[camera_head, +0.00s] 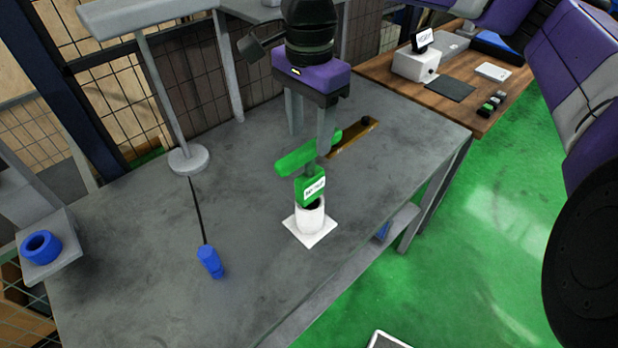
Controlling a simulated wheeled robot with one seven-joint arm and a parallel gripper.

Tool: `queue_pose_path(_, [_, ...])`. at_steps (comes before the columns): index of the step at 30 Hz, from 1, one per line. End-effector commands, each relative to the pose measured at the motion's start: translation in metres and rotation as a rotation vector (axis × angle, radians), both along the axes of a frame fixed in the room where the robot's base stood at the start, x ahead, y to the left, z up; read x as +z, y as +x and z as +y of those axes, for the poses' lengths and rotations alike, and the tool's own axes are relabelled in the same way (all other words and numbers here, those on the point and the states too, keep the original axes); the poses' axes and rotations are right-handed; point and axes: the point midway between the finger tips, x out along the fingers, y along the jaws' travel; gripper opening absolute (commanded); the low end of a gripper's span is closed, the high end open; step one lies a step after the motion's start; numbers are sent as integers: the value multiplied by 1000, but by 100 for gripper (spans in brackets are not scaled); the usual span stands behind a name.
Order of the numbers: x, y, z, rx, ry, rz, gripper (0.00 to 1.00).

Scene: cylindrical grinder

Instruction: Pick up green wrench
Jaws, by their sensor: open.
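A green wrench (293,160) shows at the middle of the grey table, with flat green parts across its top and a lower green part bearing a white label. The lower part stands upright at a white cup-shaped holder (311,218) on a white square base. My gripper (310,145) points down from above, with its two grey fingers apart. The right finger overlaps the wrench's upper part in the picture. I cannot tell whether they touch. The finger hides some of the wrench.
A brass-coloured bar (352,140) with a dark knob lies behind the wrench. A blue-handled tool (210,261) lies to the left, near a grey post's round base (188,160). A blue ring (41,247) sits far left. A wooden desk (386,72) stands behind right. The table's front left is clear.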

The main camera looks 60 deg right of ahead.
Motion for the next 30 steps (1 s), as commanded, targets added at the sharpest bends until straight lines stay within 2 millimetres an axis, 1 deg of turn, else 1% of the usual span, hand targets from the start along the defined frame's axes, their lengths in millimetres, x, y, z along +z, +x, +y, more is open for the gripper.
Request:
queue_pose_path(4, [-14, 0, -2, -1, 5, 2, 50])
queue_pose_path(9, [-39, 2, -5, 0, 5, 1, 50])
queue_pose_path(12, [-49, 2, -5, 0, 4, 0, 50])
queue_pose_path(15, [-53, 2, -5, 0, 3, -2, 50])
queue_pose_path(20, [-53, 3, -5, 0, 2, -2, 50])
queue_pose_path(21, [-53, 3, -5, 0, 2, -2, 48])
queue_pose_path(23, [-53, 2, -5, 0, 2, -2, 36])
queue_pose_path(24, [-53, 3, -5, 0, 2, -2, 28])
queue_pose_path(28, [-53, 2, -5, 0, 2, -2, 3])
queue_pose_path(29, [-53, 3, -5, 0, 2, -2, 0])
queue_pose_path(30, [-53, 3, -5, 0, 2, -2, 0])
